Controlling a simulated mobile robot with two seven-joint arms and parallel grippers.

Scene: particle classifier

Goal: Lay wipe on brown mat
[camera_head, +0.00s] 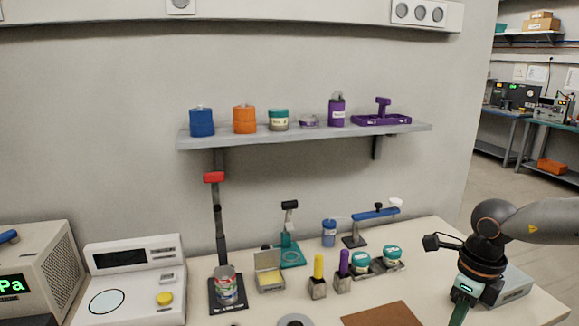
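The brown mat (383,315) lies flat at the front of the table, cut off by the bottom edge of the view. Its visible part is bare. I cannot pick out a wipe for certain; a small open grey box with something yellow in it (270,282) stands left of the mat. My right gripper (460,312) points down at the lower right, to the right of the mat. Its fingertips are cut off or too small to tell whether they are open or hold anything. My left gripper is not in view.
A white scale (134,280) is at left. A grey box (512,287) sits behind my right gripper. A wall shelf (300,135) holds containers.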

